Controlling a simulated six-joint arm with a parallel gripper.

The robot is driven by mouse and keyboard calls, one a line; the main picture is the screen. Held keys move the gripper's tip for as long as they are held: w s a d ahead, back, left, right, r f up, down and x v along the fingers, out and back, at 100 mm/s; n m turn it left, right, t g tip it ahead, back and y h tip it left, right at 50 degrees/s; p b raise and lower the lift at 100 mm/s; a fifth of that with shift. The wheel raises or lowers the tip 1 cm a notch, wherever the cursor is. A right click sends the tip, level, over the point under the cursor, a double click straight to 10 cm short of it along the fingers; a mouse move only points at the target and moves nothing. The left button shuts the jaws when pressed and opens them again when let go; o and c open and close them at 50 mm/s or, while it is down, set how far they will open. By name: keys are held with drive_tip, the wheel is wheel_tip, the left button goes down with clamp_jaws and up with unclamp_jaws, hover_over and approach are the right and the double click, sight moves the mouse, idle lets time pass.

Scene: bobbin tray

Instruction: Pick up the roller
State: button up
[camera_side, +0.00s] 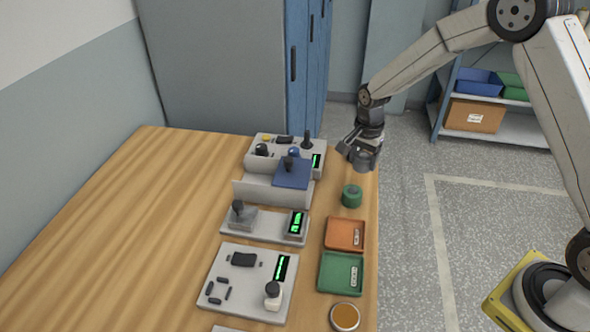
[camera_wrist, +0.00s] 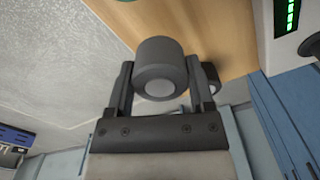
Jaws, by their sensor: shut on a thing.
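The roller (camera_wrist: 158,60) is a dark grey cylinder with a paler round end face. In the wrist view it sits between the two fingers of my gripper (camera_wrist: 157,75), which are shut on it from both sides. In the side view my gripper (camera_side: 357,148) is near the table's far right corner, with the grey roller (camera_side: 364,160) at its tip. From these views I cannot tell for sure whether the roller is clear of the table.
A green spool (camera_side: 351,196) stands just in front of my gripper. An orange tray (camera_side: 345,220), a green tray (camera_side: 323,272) and a round amber dish (camera_side: 345,317) line the right edge. Control panels (camera_side: 238,262) stand left of them. The table's left side is clear.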

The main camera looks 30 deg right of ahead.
drive_tip(key=s+r, duration=0.7)
drive_tip(key=s, duration=0.5)
drive_tip(key=shift+a+r, duration=0.4)
drive_tip(key=shift+a, duration=0.05)
drive_tip(key=shift+r, duration=0.15)
